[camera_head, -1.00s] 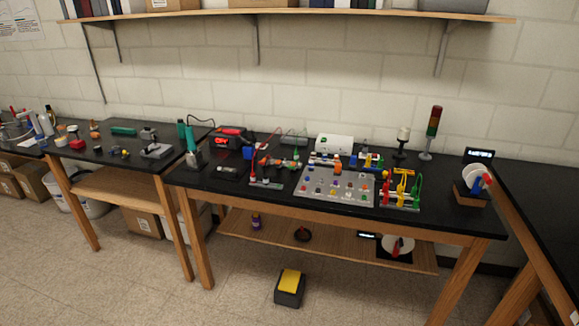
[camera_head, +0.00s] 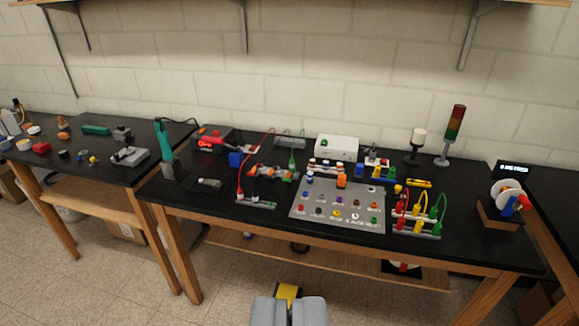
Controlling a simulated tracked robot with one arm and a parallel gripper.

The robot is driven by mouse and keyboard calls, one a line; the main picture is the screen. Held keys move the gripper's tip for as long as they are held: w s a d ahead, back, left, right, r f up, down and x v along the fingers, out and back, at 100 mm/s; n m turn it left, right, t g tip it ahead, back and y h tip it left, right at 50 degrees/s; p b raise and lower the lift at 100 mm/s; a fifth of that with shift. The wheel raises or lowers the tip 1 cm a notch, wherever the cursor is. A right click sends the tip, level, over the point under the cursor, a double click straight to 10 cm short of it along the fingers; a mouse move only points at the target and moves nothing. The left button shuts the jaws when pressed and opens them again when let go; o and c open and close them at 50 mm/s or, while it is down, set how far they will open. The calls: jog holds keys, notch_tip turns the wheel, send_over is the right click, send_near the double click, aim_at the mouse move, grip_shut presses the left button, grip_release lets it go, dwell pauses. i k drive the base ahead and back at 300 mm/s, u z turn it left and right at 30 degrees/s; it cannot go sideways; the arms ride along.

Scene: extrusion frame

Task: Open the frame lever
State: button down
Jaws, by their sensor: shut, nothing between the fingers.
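My gripper (camera_head: 289,308) shows at the bottom middle edge as two grey fingers, shut and empty. It is in front of the black-topped bench (camera_head: 300,236), apart from everything on it. I cannot tell for sure which item is the frame lever. A small rack with red, yellow and green upright parts (camera_head: 419,213) stands at the bench's front right. A low grey bar with a tall red curved part (camera_head: 257,202) stands left of the grey panel. Both are too small to tell whether a lever is open or shut.
A grey panel with coloured knobs (camera_head: 340,205) lies mid-bench. A green-handled tool (camera_head: 164,148) stands at the left, a signal tower (camera_head: 452,135) at the back right. A wheel device (camera_head: 508,197) stands at the right end. A yellow-topped pedal (camera_head: 287,292) is on the floor.

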aim_at(288, 174)
jog(key=u, duration=0.2)
jog(key=i, duration=0.5)
jog(key=u, duration=0.8)
jog(key=i, duration=1.4)
jog(key=z, duration=0.25)
jog(key=i, duration=1.15)
jog(key=z, duration=0.8)
